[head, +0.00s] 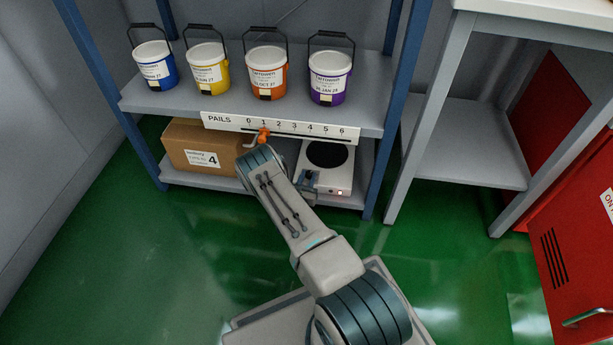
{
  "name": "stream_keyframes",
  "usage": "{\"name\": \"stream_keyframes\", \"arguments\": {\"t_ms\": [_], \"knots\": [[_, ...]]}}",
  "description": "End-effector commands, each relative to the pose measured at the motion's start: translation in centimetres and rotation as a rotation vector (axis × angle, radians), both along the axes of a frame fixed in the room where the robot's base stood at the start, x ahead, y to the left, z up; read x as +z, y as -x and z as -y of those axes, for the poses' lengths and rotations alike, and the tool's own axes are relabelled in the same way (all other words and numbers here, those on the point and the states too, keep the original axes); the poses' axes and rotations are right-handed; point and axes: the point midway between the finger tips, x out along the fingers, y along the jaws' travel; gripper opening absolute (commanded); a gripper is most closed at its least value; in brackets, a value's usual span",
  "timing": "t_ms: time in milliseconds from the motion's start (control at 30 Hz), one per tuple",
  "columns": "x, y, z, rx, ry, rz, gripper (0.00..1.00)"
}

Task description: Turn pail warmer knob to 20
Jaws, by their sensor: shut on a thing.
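The pail warmer (341,176) is a white hot plate with a round black top, on the right of the lower shelf. Small lights, one of them red, show on its front edge. My gripper (308,182) is small and dark in the head view, at the warmer's front left corner. It is shut on what appears to be the warmer knob. The jaws hide the knob, so its pointer and the scale around it cannot be read. My arm's links cover part of the space left of the warmer.
Several lidded pails (206,69) stand on the upper shelf (190,100). A PAILS scale strip (300,128) with an orange marker (263,134) near 1 fronts it. A cardboard box (198,146) sits left of the warmer. A red cabinet (570,220) stands at right. Green floor is open in front.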

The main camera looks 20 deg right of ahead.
Motion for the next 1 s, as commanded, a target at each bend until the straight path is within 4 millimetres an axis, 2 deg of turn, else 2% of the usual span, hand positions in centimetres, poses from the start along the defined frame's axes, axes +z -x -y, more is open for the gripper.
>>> {"name": "stream_keyframes", "arguments": {"t_ms": [500, 1000], "knots": [[0.1, 0.6, 0.7, 0.416, 0.001, -0.006, 0.03], [-0.1, 0.6, 1.1, 0.569, -0.002, -0.001, 0.03]]}}
